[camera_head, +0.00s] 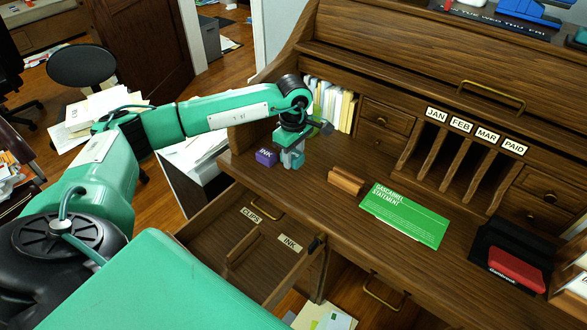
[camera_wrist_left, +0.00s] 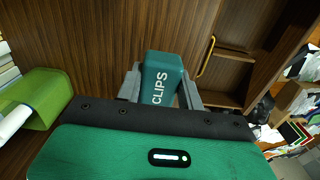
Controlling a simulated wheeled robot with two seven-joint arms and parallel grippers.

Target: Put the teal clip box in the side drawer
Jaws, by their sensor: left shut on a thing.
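The teal clip box (camera_wrist_left: 162,78), lettered CLIPS, is between the fingers of my left gripper (camera_wrist_left: 160,92) in the left wrist view. In the head view, my left gripper (camera_head: 291,160) is shut on it near the left end of the desk top, and the fingers hide part of the box. I cannot tell whether the box touches the desk. The side drawer (camera_head: 228,215) is pulled open below the desk's left edge, with a CLIPS section and an INK section split by a divider. My right gripper is not in view.
A purple INK box (camera_head: 266,157) stands on the desk just left of my left gripper. A wooden block (camera_head: 346,181), a green statement card (camera_head: 405,215) and a red stamp pad (camera_head: 516,268) lie to the right. Books (camera_head: 333,105) stand behind. The CLIPS section looks empty.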

